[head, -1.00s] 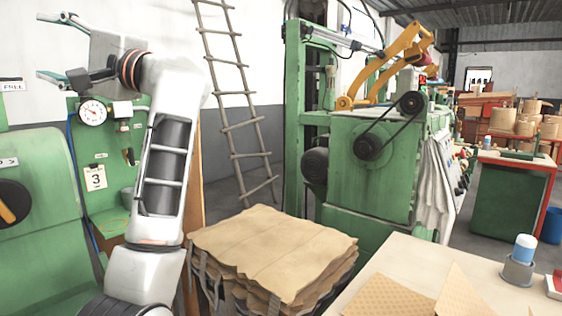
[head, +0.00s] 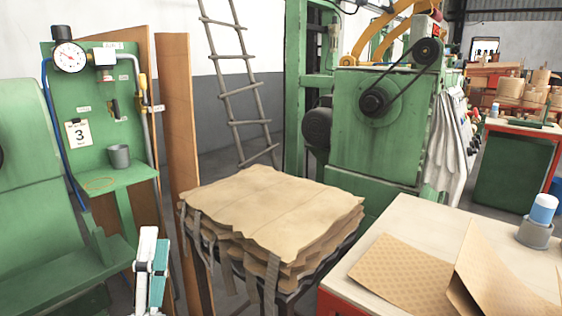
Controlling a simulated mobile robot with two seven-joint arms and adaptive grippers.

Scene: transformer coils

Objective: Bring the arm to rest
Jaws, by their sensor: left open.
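My left gripper (head: 153,262) shows at the bottom edge of the head view, left of the middle. Its white and teal finger parts point upward and are seen close together from the side. It is open and I see nothing held in it. It appears in front of the green stand and left of the stack of brown sheets (head: 270,205); the picture does not show it touching either. The rest of my left arm is out of view below. My right gripper is not in view.
A green panel (head: 88,130) with a gauge (head: 68,57) and a grey cup (head: 119,155) stands behind at left. A brown board (head: 178,120) leans beside it. A pale table (head: 400,225) with patterned sheets (head: 405,272) is at right. A green machine (head: 375,150) stands behind.

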